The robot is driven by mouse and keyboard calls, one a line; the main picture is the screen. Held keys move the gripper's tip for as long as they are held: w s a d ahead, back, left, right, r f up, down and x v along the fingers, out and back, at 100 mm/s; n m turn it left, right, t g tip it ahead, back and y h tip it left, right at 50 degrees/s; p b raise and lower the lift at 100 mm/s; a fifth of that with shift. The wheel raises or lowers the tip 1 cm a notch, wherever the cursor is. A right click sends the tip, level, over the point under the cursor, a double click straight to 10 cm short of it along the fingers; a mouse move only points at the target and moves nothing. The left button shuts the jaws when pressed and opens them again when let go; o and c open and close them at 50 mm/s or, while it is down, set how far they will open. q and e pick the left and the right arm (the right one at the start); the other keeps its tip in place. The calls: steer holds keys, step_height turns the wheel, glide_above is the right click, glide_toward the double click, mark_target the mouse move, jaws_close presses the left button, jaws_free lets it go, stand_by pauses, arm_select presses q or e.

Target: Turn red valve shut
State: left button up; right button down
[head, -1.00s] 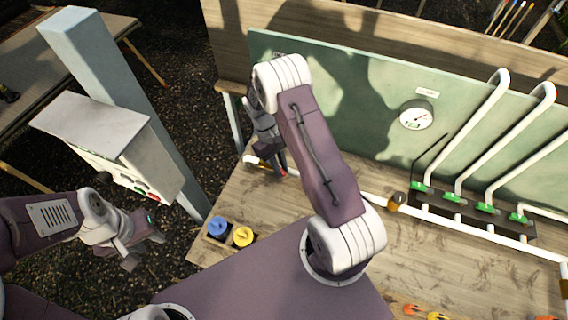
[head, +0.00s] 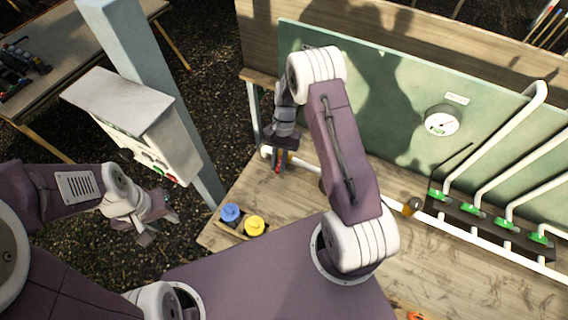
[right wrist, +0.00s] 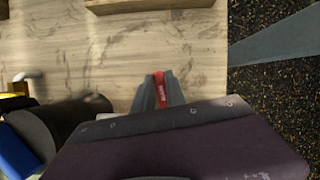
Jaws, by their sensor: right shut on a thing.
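The red valve handle (right wrist: 160,89) shows in the right wrist view as a narrow red piece with pale marking, between the two grey fingers of my right gripper (right wrist: 162,95). The gripper is shut on it. In the head view my right gripper (head: 280,160) points down by the left end of the white pipe (head: 308,165); only a trace of red shows there. The valve body is hidden, so I cannot tell how far the handle is turned. My left gripper (head: 160,228) is open and empty, off the bench's left side.
A small tray with a blue knob (head: 231,212) and a yellow knob (head: 254,225) sits on the bench's left corner. A green panel with a round gauge (head: 442,121) stands behind. Green-handled valves (head: 472,209) are at right. A grey control box (head: 140,125) stands left.

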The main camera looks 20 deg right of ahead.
steer(key=shift+w+a+r+m+t+y, duration=0.15)
steer(key=shift+w+a+m+t, duration=0.15)
steer(key=shift+m, duration=0.25)
steer(key=shift+w+a+m+t+y, duration=0.1)
steer(key=shift+w+a+m+y, duration=0.1)
steer(key=shift+w+m, duration=0.3)
steer(key=shift+s, duration=0.1)
steer(key=c, duration=1.4)
jaws_free()
steer(key=shift+o, duration=0.2)
steer(key=shift+s, duration=0.1)
steer(key=shift+b+v, duration=1.15)
steer(key=shift+v, duration=3.35)
